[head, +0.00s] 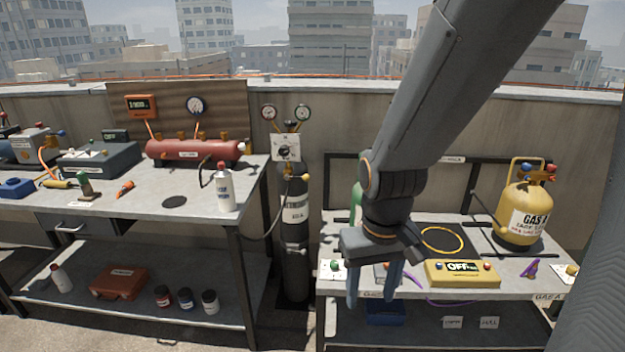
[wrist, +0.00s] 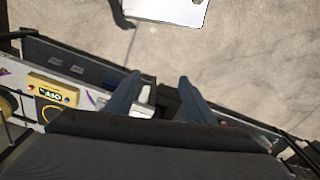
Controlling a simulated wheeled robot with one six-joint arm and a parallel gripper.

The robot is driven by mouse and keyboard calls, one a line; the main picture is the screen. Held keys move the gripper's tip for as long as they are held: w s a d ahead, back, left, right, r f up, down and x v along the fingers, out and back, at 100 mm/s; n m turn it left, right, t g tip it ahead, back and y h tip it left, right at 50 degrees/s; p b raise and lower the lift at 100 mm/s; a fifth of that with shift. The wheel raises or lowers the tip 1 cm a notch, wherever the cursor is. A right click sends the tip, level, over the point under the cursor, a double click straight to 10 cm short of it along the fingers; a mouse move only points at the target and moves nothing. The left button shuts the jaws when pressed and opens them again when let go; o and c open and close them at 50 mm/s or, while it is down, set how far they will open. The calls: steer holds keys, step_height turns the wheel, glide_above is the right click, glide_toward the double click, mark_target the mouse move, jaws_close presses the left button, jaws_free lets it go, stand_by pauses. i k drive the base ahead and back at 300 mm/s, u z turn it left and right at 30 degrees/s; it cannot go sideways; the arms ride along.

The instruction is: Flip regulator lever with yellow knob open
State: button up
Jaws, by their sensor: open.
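The regulator (head: 286,147) is a pale plate with a dark round part, on top of a dark nitrogen cylinder (head: 295,215) between the two benches. Two round gauges stand above it. A small yellow-orange part, possibly the yellow knob (head: 303,177), shows at the cylinder's neck; the lever's position is too small to tell. My gripper (head: 373,287) is open and empty, pointing down at the front edge of the right bench, right of and lower than the regulator. Its blue-grey fingers also show in the wrist view (wrist: 158,95), with nothing between them; the regulator is not recognisable there.
The left bench (head: 150,195) bears a red tank (head: 195,151) and a white spray bottle (head: 225,189). A hose runs from the regulator area toward the left bench.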

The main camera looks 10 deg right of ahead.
mark_target(306, 177)
steer(key=u, duration=0.2)
steer(key=k, duration=0.2)
steer(key=u, duration=0.95)
steer(key=k, duration=1.1)
steer(key=u, duration=0.8)
steer(key=i, duration=1.4)
steer(key=z, duration=1.2)
steer(key=i, duration=0.8)
steer(key=z, duration=1.1)
steer(key=i, duration=0.15)
steer(key=z, duration=0.15)
